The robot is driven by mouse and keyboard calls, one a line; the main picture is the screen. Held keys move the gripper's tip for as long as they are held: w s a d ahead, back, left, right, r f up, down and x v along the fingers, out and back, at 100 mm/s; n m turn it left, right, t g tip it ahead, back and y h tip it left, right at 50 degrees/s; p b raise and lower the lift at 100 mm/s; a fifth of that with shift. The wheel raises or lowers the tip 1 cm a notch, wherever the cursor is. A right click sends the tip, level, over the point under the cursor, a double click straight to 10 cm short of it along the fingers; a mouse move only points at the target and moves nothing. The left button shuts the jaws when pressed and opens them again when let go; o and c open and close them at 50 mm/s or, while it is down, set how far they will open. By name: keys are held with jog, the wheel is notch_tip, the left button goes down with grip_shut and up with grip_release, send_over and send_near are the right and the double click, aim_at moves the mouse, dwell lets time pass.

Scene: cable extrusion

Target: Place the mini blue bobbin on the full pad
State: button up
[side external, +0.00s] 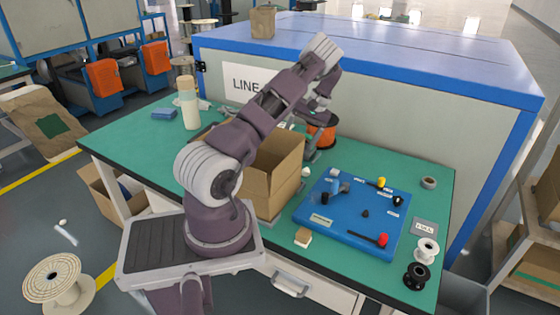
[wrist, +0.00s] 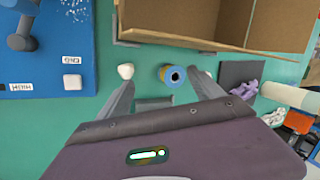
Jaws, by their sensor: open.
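The mini blue bobbin (wrist: 173,77), a small spool with a blue end, a dark centre hole and a tan side, sits on the green bench in the wrist view. My gripper (wrist: 165,92) is open, with one finger on each side of the bobbin's line and nothing held. I cannot tell its height above the bench. In the side external view my gripper (side external: 318,112) hangs behind the cardboard box, and the bobbin cannot be made out. A grey pad with a white label (side external: 424,228), likely the full pad, lies at the bench's right; its lettering is too small to read surely.
The open cardboard box (side external: 272,170) stands beside the gripper. A blue board (side external: 350,212) with knobs and levers lies right of it. White (side external: 426,250) and black (side external: 416,276) spools stand by the labelled pad. A small white piece (wrist: 126,71) is near the left finger.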

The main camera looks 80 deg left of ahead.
jog(key=s+a+r+n+t+h, duration=0.1)
jog(key=s+a+r+n+t, duration=0.45)
jog(key=n, duration=0.55)
jog(key=shift+g, duration=0.65)
jog(key=f, duration=1.4)
jog(key=shift+w+a, duration=0.25)
jog(key=shift+w, duration=0.05)
jog(key=c, duration=1.6)
notch_tip(320, 180, up, 18)
